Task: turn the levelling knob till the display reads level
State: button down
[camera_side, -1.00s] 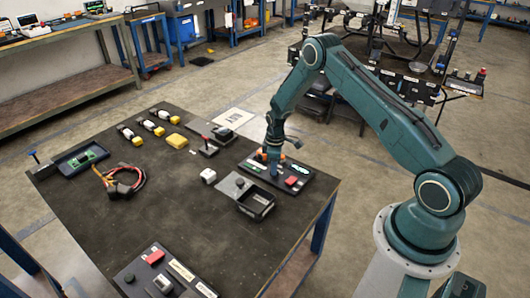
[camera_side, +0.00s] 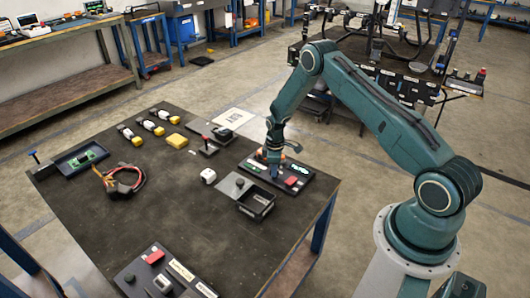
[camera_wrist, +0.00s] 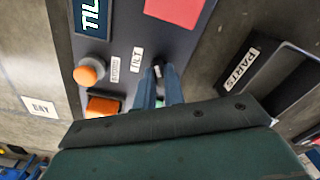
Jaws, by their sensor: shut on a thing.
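The dark control panel (camera_side: 310,190) lies at the right end of the black table. My gripper (camera_side: 275,174) points down onto it. In the wrist view, my gripper (camera_wrist: 158,78) is shut on a small dark knob (camera_wrist: 157,71) with a white mark, beside a label reading TILT (camera_wrist: 137,60). The fingers hide most of the knob. A lit display (camera_wrist: 91,18) begins with "TIL" and is cut off by the frame edge. The display shows green in the side view (camera_side: 299,169), too small to read.
An orange round knob (camera_wrist: 87,74), an orange block (camera_wrist: 102,107) and a red block (camera_wrist: 175,10) sit on the panel near my fingers. A tray marked PARTS (camera_wrist: 245,75) stands beside the panel.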

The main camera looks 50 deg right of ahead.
jog(key=shift+m, duration=3)
jog(key=c, duration=1.5)
grip_release()
jog(key=shift+r, duration=0.1)
jog(key=shift+r, duration=6.85)
